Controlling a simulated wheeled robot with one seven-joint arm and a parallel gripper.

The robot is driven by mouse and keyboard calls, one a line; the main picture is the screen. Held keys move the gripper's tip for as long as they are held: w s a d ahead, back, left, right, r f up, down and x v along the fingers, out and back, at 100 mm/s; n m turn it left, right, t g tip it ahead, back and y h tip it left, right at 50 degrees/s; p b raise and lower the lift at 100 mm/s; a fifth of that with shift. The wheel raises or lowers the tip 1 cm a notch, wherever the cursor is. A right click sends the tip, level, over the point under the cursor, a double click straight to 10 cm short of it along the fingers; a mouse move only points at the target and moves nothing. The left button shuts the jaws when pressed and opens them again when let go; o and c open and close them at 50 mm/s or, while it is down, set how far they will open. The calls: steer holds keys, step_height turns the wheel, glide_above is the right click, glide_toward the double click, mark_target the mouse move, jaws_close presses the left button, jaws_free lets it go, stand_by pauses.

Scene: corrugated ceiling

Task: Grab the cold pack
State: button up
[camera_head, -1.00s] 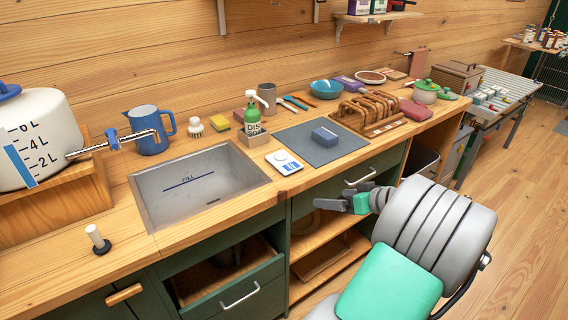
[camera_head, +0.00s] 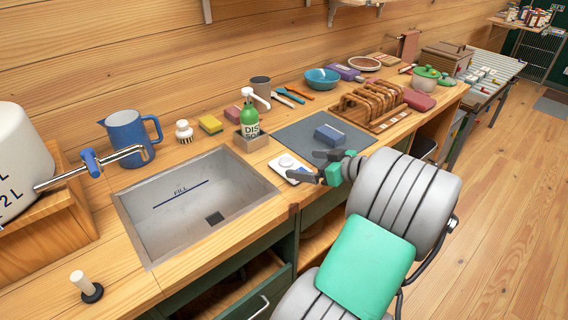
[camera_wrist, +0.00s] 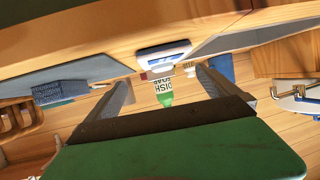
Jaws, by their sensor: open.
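A small blue block (camera_head: 329,134), which looks like the cold pack, lies on the grey mat (camera_head: 290,136) on the counter. It also shows in the wrist view at the left (camera_wrist: 60,92). My gripper (camera_head: 308,166) is open and empty, in front of the block near the counter's front edge. In the head view its fingers overlap the white device and the near part of the mat. In the wrist view the open fingers (camera_wrist: 163,80) point toward the white device and the soap bottle, with the block off to the left.
The white device (camera_head: 284,165) lies between the sink (camera_head: 140,200) and the mat. A green soap bottle (camera_head: 249,118) stands behind it. A wooden rack (camera_head: 352,112) stands right of the block. A blue jug (camera_head: 127,140) and tap are at the left.

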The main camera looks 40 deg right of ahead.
mark_target(291, 163)
steer(key=p+x, duration=0.1)
steer(key=x, duration=0.5)
steer(key=shift+w+a+f, duration=0.15)
steer(key=shift+w+a, duration=0.1)
steer(key=shift+w, duration=0.1)
steer(key=shift+s, duration=0.1)
steer(key=shift+c, duration=0.2)
steer(key=c, duration=1.5)
